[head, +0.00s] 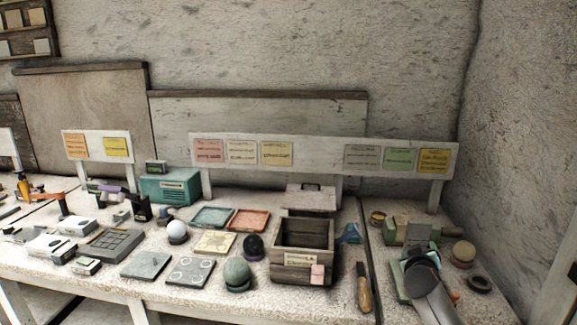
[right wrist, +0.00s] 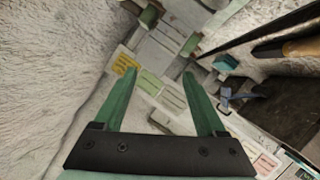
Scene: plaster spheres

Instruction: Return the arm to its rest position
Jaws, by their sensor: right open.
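My right arm (head: 430,287) comes in from the bottom right in the head view, over the right end of the bench. In the right wrist view my right gripper (right wrist: 155,88) shows two green fingers spread apart, with nothing held between them. Its fingertips are hard to make out in the head view. My left gripper is in neither view. Several spheres rest on the bench: a white one (head: 177,230), a dark one (head: 253,245), a grey-green one (head: 236,271) and a beige one (head: 464,251) just right of my right arm.
An open wooden box (head: 302,268) stands left of my right arm, with a wooden-handled tool (head: 364,292) between them. A dark ring (head: 479,284) lies right of the arm. A sign board (head: 318,152) with notes runs along the back. The rough wall (head: 525,130) closes off the right side.

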